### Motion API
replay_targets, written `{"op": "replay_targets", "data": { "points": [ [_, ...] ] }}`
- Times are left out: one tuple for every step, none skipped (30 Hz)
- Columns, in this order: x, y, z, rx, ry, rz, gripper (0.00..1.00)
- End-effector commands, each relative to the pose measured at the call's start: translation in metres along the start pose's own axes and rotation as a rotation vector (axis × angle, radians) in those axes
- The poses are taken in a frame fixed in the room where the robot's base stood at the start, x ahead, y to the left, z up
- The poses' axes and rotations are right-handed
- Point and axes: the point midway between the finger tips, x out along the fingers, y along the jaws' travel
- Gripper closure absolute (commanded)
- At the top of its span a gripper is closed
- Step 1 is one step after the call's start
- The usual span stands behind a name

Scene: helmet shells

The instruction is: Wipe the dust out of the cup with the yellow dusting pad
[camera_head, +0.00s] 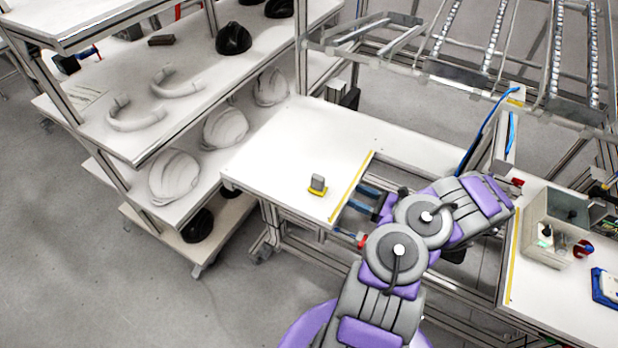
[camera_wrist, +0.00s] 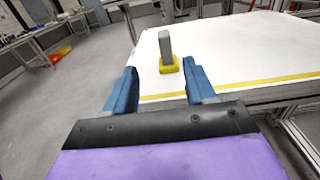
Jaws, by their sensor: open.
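The yellow dusting pad (camera_head: 317,191) lies on the white table with a grey upright handle (camera_head: 318,182) on top. In the wrist view the pad (camera_wrist: 169,70) and its grey handle (camera_wrist: 166,46) stand ahead of my gripper, between the lines of its two fingers. My gripper (camera_head: 364,198) has blue fingers. It is open and empty near the table's yellow-taped edge, apart from the pad. In the wrist view my gripper (camera_wrist: 162,84) shows its fingers spread wide. I cannot make out a cup in either view.
The white table (camera_head: 275,160) is mostly bare around the pad. A shelf rack (camera_head: 165,100) with white and black helmet shells stands at the left. A metal roller rack (camera_head: 480,60) is behind. A second table (camera_head: 560,290) at the right holds a clear-sided box (camera_head: 553,228).

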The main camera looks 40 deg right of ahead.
Motion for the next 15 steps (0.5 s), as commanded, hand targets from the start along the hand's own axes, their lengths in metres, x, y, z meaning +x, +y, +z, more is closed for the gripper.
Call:
{"op": "replay_targets", "data": {
  "points": [
    [0.002,-0.001,-0.001,0.001,0.0,0.0,0.45],
    [0.004,-0.001,-0.002,0.002,-0.001,0.0,0.45],
    [0.008,-0.002,-0.002,0.002,-0.002,0.0,0.45],
    [0.013,-0.002,-0.002,0.003,-0.003,0.001,0.45],
    [0.018,-0.001,-0.002,0.003,-0.003,0.002,0.45],
    [0.026,-0.001,-0.003,0.004,-0.004,0.002,0.45],
    [0.033,0.0,-0.003,0.005,-0.004,0.004,0.45],
    [0.039,0.0,-0.003,0.006,-0.004,0.004,0.45],
    [0.048,0.001,-0.003,0.006,-0.002,0.005,0.45],
    [0.054,0.001,-0.003,0.005,-0.001,0.004,0.45],
    [0.059,0.001,-0.003,0.002,0.0,0.004,0.45],
    [0.067,0.001,-0.003,0.001,0.001,0.003,0.45],
    [0.073,0.001,-0.003,0.001,0.001,0.004,0.45],
    [0.08,0.002,-0.002,0.0,0.001,0.004,0.45],
    [0.088,0.002,-0.002,-0.001,0.0,0.005,0.45]
  ]
}}
